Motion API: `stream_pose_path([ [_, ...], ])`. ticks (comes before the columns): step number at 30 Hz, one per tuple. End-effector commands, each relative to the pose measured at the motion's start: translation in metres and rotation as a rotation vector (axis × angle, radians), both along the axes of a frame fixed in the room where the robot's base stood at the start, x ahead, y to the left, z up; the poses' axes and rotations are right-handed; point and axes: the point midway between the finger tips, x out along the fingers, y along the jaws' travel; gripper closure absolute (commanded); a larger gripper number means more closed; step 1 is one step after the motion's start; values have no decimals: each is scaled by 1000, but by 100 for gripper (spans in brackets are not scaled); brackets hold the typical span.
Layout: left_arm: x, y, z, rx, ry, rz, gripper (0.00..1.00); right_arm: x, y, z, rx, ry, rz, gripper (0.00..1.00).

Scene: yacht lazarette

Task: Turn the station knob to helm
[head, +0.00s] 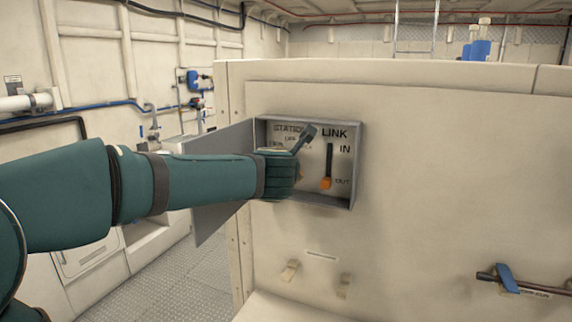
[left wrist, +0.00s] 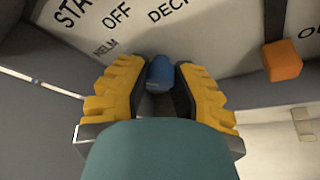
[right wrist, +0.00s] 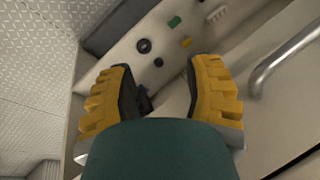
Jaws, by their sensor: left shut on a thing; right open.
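The open grey station box (head: 358,165) is set in the cream panel, with STATION and LINK lettering inside. In the left wrist view, the blue station knob (left wrist: 160,72) sits between the yellow fingers of my left gripper (left wrist: 158,88), which is shut on it. HELM, OFF and DECK are printed on the plate (left wrist: 135,35) beyond the knob. My gripper hides much of the knob, and I cannot tell which label it points to. In the head view, my left arm covers the box's lower left. My right gripper (right wrist: 163,85) is open and empty, outside the head view.
The link lever with its orange grip (head: 325,183) stands close right of my left gripper, grip down by OUT. The box's grey door (head: 217,215) hangs open at left. A blue-handled lever (head: 507,278) is at lower right. A bent metal rail (right wrist: 285,55) is near my right gripper.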

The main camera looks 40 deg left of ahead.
Motion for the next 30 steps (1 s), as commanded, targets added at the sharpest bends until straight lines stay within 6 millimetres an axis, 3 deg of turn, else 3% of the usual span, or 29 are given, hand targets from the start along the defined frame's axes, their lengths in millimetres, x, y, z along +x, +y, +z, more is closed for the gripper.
stream_pose_path([
  [9, 0, 1, 1, 1, -1, 3, 100, 0, 0, 0, 0, 0, 0, 50],
  [10, 0, 1, 1, 1, -1, 3, 64, 0, 0, 0, 0, 0, 0, 50],
  [12, 0, 1, 0, 1, 0, 2, 44, 0, 0, 0, 0, 0, 0, 50],
  [23, -3, -1, 1, 1, 0, 1, 44, 0, 0, 0, 0, 0, 0, 50],
  [30, -31, -20, 12, 0, -5, -1, 44, 0, 0, 0, 0, 0, 0, 50],
])
